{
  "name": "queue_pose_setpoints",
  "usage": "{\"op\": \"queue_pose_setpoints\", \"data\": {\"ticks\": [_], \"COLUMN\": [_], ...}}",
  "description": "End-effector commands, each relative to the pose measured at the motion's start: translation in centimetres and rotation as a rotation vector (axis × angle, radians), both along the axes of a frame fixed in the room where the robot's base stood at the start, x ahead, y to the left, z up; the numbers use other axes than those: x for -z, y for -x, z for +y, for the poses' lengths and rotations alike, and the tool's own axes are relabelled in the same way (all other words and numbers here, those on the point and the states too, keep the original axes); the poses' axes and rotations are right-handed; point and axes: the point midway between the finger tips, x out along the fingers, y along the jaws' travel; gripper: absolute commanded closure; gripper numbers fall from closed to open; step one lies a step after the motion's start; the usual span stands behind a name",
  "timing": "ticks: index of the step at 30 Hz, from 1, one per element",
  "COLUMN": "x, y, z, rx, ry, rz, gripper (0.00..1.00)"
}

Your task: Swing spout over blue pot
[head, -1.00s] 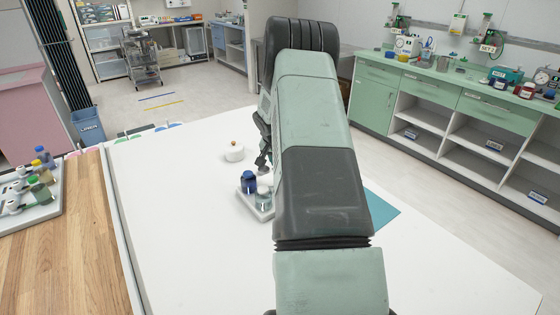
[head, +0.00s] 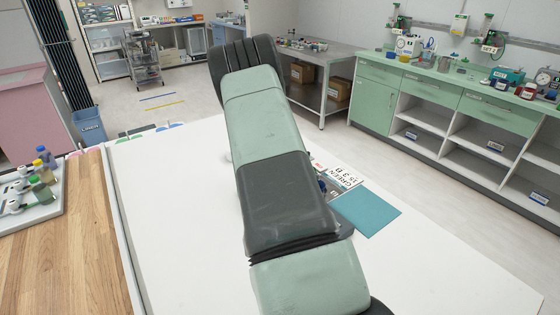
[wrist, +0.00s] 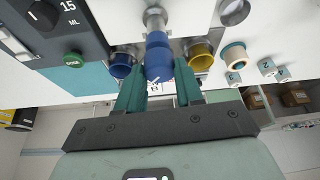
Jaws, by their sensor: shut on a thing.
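In the wrist view a metal spout with a blue sleeve (wrist: 158,58) sits between the two teal fingers of my gripper (wrist: 158,84), which is shut on the blue sleeve. A blue pot (wrist: 121,66) is just left of the sleeve, partly behind the left finger. A yellow-rimmed pot (wrist: 199,54) is just to the right. The sleeve shows between the two pots, and whether it is above either opening cannot be told.
A dark panel (wrist: 60,22) marked 15 ML has a green button (wrist: 73,59). Small white numbered items and a teal-ringed cup (wrist: 233,53) stand right of the pots.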

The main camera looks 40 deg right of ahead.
Motion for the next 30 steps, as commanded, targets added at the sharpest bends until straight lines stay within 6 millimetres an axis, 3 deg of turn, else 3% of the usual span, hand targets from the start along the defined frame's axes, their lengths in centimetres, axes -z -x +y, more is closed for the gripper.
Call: {"op": "queue_pose_setpoints", "data": {"ticks": [11, 12, 16, 25, 30], "x": [0.1, 0.1, 0.0, -0.1, -2.0], "y": [0.0, 0.0, 0.0, 0.0, 0.0], "z": [0.1, 0.1, 0.1, 0.1, 0.8], "rx": [0.003, 0.002, 0.002, 0.002, 0.001], "ry": [-0.002, -0.002, -0.002, 0.000, 0.001], "rz": [0.000, 0.000, 0.000, 0.000, -0.001], "gripper": [1.00, 0.58, 0.39, 0.39, 0.39]}}
